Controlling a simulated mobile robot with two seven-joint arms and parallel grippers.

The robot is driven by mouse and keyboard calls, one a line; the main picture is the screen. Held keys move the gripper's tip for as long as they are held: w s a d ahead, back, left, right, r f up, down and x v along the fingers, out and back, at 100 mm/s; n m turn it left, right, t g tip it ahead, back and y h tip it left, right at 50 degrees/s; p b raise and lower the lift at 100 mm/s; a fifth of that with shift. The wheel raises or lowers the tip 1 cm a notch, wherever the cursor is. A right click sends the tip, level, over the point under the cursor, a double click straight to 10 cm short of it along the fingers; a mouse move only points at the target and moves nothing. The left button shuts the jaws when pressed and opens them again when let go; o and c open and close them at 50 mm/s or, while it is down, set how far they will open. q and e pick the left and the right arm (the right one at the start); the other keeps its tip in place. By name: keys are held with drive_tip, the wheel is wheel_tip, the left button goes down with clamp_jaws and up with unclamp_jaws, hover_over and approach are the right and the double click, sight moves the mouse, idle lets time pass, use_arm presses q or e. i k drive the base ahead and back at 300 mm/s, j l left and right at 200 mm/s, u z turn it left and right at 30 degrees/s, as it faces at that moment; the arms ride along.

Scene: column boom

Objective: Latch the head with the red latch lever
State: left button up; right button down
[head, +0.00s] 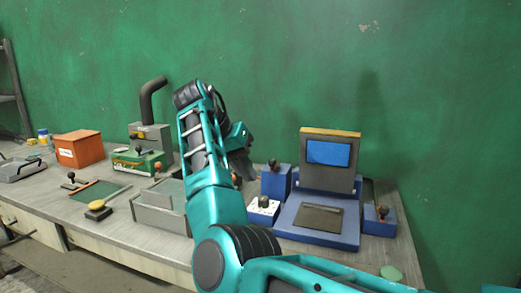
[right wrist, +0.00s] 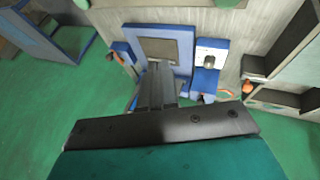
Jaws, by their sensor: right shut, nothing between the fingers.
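A blue machine (head: 300,235) stands on the bench with a dark flat pad (head: 318,216). Its upright grey head (head: 327,178) has a blue window. I cannot tell which lever is the latch. My right gripper (head: 240,170) is left of the machine, partly hidden by my arm. The right wrist view shows its fingers (right wrist: 157,85) shut and empty.
A white box with a black knob (head: 263,205) sits left of the pad. Grey boxes (head: 160,205), a green device (head: 138,160), a grey unit with a bent pipe (head: 152,130) and an orange box (head: 79,148) occupy the bench leftward. The green wall (head: 430,90) is behind.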

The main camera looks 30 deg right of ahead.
sight(272, 163)
drive_tip(key=i+l, duration=0.35)
drive_tip(key=i, duration=0.15)
drive_tip(key=i+l, duration=0.3)
drive_tip(key=i, duration=0.2)
